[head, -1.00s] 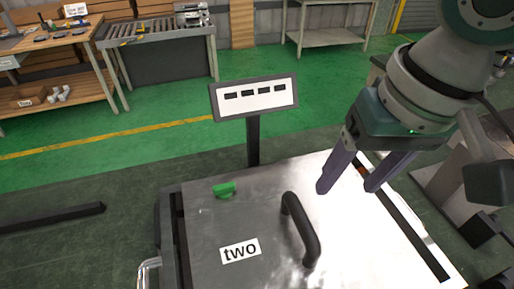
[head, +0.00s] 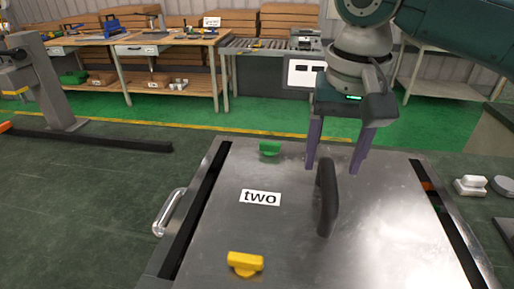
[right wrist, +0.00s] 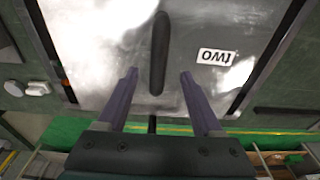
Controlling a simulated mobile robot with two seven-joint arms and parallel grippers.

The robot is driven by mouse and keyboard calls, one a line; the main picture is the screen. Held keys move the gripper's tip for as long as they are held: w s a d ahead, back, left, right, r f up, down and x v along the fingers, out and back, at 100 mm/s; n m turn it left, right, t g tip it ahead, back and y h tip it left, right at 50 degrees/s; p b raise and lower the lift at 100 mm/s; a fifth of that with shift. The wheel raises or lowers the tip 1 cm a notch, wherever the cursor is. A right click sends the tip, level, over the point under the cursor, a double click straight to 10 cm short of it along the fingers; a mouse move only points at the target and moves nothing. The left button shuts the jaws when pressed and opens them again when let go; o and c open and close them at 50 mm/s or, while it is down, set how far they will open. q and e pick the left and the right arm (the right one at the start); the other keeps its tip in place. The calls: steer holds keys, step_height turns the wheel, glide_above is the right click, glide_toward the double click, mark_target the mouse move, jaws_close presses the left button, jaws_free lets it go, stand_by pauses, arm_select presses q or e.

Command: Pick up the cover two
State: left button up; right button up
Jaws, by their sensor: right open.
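The cover two is a flat grey metal plate (head: 280,235) with a white label reading "two" (head: 260,197) and a black bar handle (head: 327,197). My right gripper (head: 336,170) is open, its fingers pointing down just behind and above the handle. The label (right wrist: 215,57) shows upside down there. My left gripper is not in view.
A green knob (head: 269,148) is at the cover's far edge and a yellow knob (head: 245,263) at its near side. A metal side handle (head: 168,212) is at left. Workbenches (head: 140,42) stand behind, across open green floor.

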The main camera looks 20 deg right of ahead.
mark_target(330, 176)
steer(key=f, duration=0.5)
steer(key=shift+w+d+f, duration=0.3)
steer(key=shift+w+d, duration=0.05)
jaws_close()
steer(key=shift+r, duration=0.1)
stand_by(1.0)
